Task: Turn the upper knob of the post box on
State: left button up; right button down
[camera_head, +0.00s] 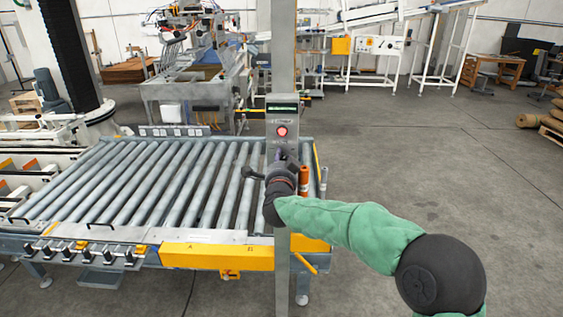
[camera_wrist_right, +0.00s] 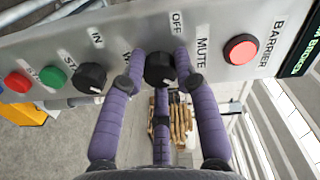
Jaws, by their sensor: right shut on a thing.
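The grey post box (camera_head: 283,113) stands on a steel post in the middle of the head view, with a lit display and a red button at its top. My right gripper (camera_head: 280,170) covers its lower part. In the right wrist view, the purple fingers of this gripper (camera_wrist_right: 160,85) are closed around the upper knob (camera_wrist_right: 160,66), a black knob by the MUTE and OFF labels. The knob's pointer mark is not clear. The lower knob (camera_wrist_right: 91,76), also black, sits to the left, beside the fingers. My left gripper is not in view.
The panel also has a red button (camera_wrist_right: 240,49) by the BARRIER label, a green button (camera_wrist_right: 53,76) and another red button (camera_wrist_right: 18,82). A roller conveyor (camera_head: 150,185) lies left of the post. The floor (camera_head: 420,160) to the right is largely clear.

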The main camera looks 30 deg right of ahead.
jog(key=shift+d+r, duration=0.15)
jog(key=shift+r, duration=0.1)
jog(key=c, duration=0.9)
grip_release()
jog(key=shift+c, duration=0.2)
jog(key=shift+s+f, duration=0.1)
jog(key=shift+f, duration=0.1)
jog(key=v, duration=1.2)
